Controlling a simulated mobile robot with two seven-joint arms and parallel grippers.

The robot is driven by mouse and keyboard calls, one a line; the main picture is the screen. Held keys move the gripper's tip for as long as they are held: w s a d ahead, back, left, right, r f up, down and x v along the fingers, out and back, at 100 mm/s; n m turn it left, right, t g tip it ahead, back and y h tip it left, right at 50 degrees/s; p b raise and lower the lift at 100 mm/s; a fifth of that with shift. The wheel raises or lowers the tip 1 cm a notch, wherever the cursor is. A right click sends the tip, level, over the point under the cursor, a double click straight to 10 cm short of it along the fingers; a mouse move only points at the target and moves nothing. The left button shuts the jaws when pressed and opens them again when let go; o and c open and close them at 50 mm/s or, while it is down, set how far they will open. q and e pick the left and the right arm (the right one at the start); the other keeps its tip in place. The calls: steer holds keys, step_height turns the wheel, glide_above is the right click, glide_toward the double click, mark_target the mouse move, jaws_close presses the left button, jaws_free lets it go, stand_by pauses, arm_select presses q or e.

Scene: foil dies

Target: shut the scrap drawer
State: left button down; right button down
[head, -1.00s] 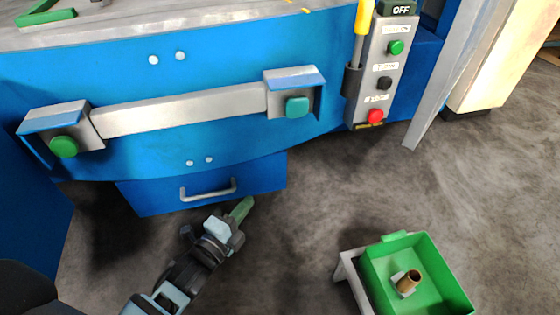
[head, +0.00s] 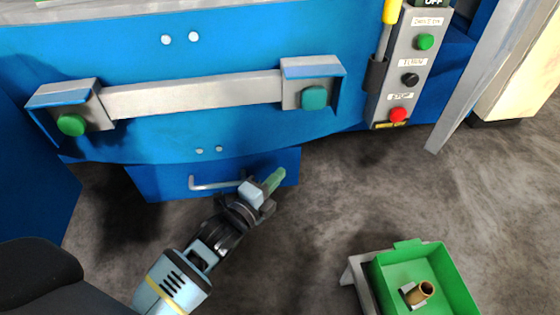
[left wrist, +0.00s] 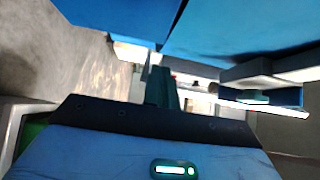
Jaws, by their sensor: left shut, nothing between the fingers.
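The scrap drawer (head: 160,182) is the blue front with a grey bar handle (head: 205,185), low under the blue machine in the head view. How far it stands out from the machine is hard to tell. My left gripper (head: 274,181) is shut and empty, its greenish fingers over the right part of the drawer front. The gripper hides the right end of the handle. I cannot tell whether the fingers touch the drawer. In the left wrist view the shut fingers (left wrist: 162,88) point ahead, with blue panels above. My right gripper is not in view.
Above the drawer is a grey bar with two green buttons (head: 190,95). A control panel (head: 405,70) with green, black and red buttons stands to the right. A green bin (head: 455,280) holding a brownish cylindrical piece is at lower right. Floor between is clear.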

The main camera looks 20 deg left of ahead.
mark_target(289, 150)
arm_select(q)
steer(key=w, duration=0.2)
steer(key=w+a+b, duration=0.1)
steer(key=w, duration=0.2)
steer(key=shift+w+a+f, duration=0.1)
steer(key=shift+w+a, duration=0.05)
steer(key=shift+w+a+b, duration=0.15)
steer(key=shift+w+b, duration=0.1)
steer(key=shift+b, duration=0.05)
